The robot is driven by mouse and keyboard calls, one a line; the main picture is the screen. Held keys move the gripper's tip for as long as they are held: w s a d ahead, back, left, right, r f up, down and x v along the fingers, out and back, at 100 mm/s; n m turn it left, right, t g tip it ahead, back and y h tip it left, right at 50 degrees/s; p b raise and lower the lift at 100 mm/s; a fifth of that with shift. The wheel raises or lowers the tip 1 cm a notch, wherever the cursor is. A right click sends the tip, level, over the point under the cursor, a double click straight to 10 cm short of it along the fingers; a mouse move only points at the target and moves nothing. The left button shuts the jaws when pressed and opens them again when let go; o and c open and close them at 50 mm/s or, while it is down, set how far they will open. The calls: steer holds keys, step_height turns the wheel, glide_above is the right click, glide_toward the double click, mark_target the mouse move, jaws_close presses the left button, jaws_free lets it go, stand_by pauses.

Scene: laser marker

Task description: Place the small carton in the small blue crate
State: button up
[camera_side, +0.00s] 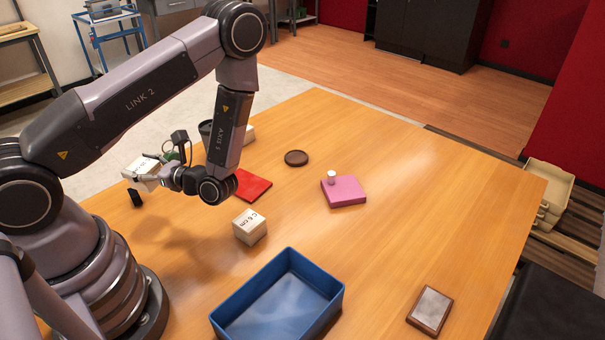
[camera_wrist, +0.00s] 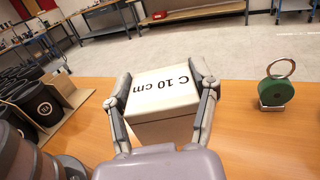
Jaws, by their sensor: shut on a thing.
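My gripper (camera_wrist: 160,110) has its fingers on both sides of a pale carton marked "C 10 cm" (camera_wrist: 162,88) and is shut on it. In the side view this carton (camera_side: 140,170) shows at the left, partly hidden by my gripper (camera_side: 160,174); I cannot tell whether it touches the table. A smaller carton marked "C 6 cm" (camera_side: 249,228) stands on the table, apart from my gripper. The blue crate (camera_side: 334,303) is at the front, open at the top, and its visible inside looks empty.
On the wooden table (camera_side: 400,200) are a red flat piece (camera_side: 252,186), a pink block (camera_side: 343,191) with a white cylinder (camera_side: 331,176), a brown disc (camera_side: 296,158) and a framed plate (camera_side: 430,310). A green ring stand (camera_wrist: 276,92) and black cups (camera_wrist: 40,106) flank the held carton.

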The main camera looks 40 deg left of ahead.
steer(key=s+d+r+n+g+h, duration=0.1)
steer(key=s+d+n+g+h, duration=0.3)
steer(key=d+n+g+h, duration=0.4)
steer(key=s+d+n+g+h, duration=0.35)
steer(key=d+n+h, duration=0.25)
steer(key=d+h, duration=0.5)
steer(key=w+d+r+n+t+h, duration=0.1)
steer(key=w+d+n+t+h, duration=0.45)
steer(key=d+h, duration=0.2)
steer(key=w+d+r+n+t+h, duration=0.2)
steer(key=w+d+n+t+h, duration=0.25)
steer(key=d+n+h, duration=0.35)
step_height(320, 180, down, 8)
steer(key=d+t+y, duration=0.1)
steer(key=shift+d+m, duration=0.2)
steer(key=shift+m, duration=0.15)
steer(key=shift+f+t, duration=0.1)
steer(key=shift+t, duration=0.15)
